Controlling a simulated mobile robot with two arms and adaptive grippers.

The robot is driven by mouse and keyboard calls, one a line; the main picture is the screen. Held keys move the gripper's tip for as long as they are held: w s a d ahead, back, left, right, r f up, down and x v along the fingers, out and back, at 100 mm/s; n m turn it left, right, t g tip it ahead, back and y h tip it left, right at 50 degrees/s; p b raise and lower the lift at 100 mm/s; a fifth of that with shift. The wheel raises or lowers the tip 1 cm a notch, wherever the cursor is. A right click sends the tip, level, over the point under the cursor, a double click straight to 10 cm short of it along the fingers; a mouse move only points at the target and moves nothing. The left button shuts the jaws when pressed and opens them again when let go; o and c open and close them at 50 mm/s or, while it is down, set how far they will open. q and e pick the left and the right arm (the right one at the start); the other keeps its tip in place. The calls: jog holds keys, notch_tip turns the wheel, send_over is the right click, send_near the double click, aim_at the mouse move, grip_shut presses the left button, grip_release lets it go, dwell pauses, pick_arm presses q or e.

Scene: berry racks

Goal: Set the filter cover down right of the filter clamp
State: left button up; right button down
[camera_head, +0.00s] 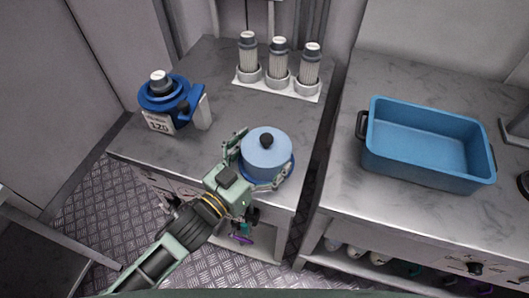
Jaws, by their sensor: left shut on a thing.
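The filter cover (264,158) is a light blue round lid with a dark knob on top and a darker blue rim at its base. My left gripper (264,170) is shut on it, with its fingers around the lower sides. The cover is upright at the front right of the left metal table; I cannot tell whether it touches the top. The blue device with a round grey-capped top and a "120" label, apparently the filter clamp (180,112), stands on the table's left side. The cover is to its right, apart from it. My right gripper is not in view.
A white rack (279,86) with three upright filter cartridges stands at the back of the left table (225,75). A blue bin (432,176) stands on the right table, across a narrow gap. The left table's middle is clear.

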pick_arm(q)
jog(key=shift+f, duration=0.15)
jog(key=o, duration=1)
jog(key=shift+r, duration=0.2)
jog(key=p+v, duration=0.2)
jog(key=v, duration=0.9)
jog(key=shift+a+f, duration=0.15)
jog(key=shift+s+a, duration=0.25)
jog(key=shift+s, duration=0.15)
